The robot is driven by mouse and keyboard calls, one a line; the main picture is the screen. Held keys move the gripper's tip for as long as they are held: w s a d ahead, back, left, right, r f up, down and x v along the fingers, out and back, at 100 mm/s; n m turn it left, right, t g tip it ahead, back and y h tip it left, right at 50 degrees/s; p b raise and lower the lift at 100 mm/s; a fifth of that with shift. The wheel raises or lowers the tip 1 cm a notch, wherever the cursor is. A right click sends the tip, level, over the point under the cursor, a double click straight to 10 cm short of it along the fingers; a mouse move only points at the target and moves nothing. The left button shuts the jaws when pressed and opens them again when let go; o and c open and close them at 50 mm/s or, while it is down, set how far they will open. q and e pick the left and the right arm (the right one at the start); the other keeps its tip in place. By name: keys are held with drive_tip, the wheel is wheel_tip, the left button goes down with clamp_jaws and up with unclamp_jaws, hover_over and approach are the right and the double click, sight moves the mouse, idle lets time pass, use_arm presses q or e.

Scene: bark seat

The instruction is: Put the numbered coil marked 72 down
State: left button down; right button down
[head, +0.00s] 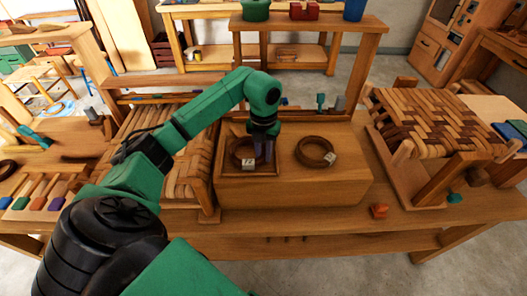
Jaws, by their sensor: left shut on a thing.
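A dark brown numbered coil (236,147) with a small white tag is in the left, recessed part of a wooden box (295,192). My left gripper (262,157) points down over this recess and is shut on the right side of that coil. The fingers hide part of the coil, and I cannot tell whether it touches the floor of the recess. A second brown coil (302,145), also with a white tag, lies on the right part of the box. The numbers on both tags are too small to read for certain. My right gripper is not in view.
A woven seat (180,165) stands close on the left of the box. A stool with a woven bark seat (430,118) stands on the right. Small tools stand behind the box.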

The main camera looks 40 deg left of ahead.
use_arm(q)
drive_tip(key=shift+w+f, duration=0.1)
drive_tip(key=shift+f, duration=0.15)
drive_tip(key=c, duration=0.7)
unclamp_jaws()
drive_tip(key=shift+c, duration=0.2)
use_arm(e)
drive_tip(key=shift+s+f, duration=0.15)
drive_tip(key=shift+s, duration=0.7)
use_arm(q)
drive_tip(key=shift+r, duration=0.5)
wheel_tip(320, 180, up, 6)
drive_tip(key=shift+w+f+b, duration=0.1)
drive_tip(key=shift+b, duration=0.8)
wheel_tip(320, 180, up, 6)
drive_tip(key=shift+f+p, duration=0.25)
drive_tip(key=shift+p, duration=0.6)
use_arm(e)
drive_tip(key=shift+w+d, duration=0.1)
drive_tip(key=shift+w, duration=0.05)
